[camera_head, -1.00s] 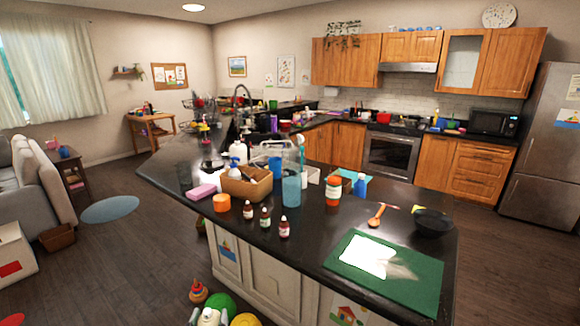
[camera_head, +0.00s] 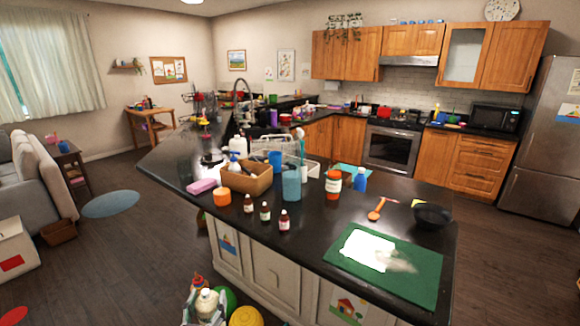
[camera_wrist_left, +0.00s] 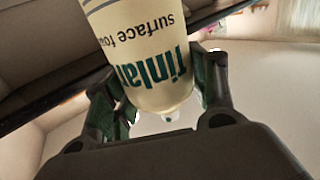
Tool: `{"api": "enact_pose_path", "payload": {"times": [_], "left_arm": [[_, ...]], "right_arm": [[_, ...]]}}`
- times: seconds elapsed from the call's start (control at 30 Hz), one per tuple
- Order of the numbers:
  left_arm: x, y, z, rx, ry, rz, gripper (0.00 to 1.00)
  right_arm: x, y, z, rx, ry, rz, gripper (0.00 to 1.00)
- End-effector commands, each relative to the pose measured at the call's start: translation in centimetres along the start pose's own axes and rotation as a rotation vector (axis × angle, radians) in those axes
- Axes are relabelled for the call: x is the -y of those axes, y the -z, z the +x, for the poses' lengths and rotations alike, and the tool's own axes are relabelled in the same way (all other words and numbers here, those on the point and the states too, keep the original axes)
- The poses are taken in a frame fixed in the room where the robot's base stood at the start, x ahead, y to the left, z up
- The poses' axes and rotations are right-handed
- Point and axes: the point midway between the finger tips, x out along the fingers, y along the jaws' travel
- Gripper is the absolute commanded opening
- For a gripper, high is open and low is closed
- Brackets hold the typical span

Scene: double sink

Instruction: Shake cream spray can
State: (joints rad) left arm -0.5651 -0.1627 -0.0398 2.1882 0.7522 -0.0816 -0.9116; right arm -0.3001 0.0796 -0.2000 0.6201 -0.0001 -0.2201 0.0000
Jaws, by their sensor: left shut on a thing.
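My left gripper (camera_head: 206,312) shows at the bottom of the head view, below the counter's front edge. It is shut on a cream spray can (camera_head: 207,302), whose pale top shows there. In the left wrist view the can (camera_wrist_left: 140,45) stands between the two fingers (camera_wrist_left: 160,95). It is cream with teal lettering that reads upside down, including "surface". Its far end is cut off by the top of that view. My right gripper is not in view.
The dark counter (camera_head: 330,215) holds several bottles, a wooden caddy (camera_head: 247,182), a green mat (camera_head: 415,280) and a black bowl (camera_head: 433,216). Toys, including a yellow ball (camera_head: 246,316), are on the floor close to my left gripper.

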Motion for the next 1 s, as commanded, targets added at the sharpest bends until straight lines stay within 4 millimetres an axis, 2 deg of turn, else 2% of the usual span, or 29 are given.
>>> {"api": "enact_pose_path", "payload": {"times": [0.03, 0.2, 0.4, 0.47, 0.63, 1.0], "left_arm": [[0.2, 1.1, 0.0, -0.003, 0.008, -0.007, 0.00], [0.1, 3.5, 0.0, -0.004, 0.008, -0.008, 0.00], [0.0, 6.0, 0.0, -0.004, 0.006, -0.007, 0.00], [0.0, 6.1, 0.0, -0.003, 0.005, -0.007, 0.00], [-0.1, 5.4, 0.1, -0.003, 0.002, -0.005, 0.00], [-0.1, 0.0, 0.1, -0.002, 0.001, -0.007, 0.00]], "right_arm": [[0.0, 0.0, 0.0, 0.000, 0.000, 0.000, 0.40], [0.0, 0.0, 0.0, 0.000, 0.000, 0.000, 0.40], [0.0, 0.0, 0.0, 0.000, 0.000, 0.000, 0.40], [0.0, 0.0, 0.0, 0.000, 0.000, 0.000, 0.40], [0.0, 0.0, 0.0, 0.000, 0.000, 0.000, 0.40], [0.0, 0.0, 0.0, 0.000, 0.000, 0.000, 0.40]]}}
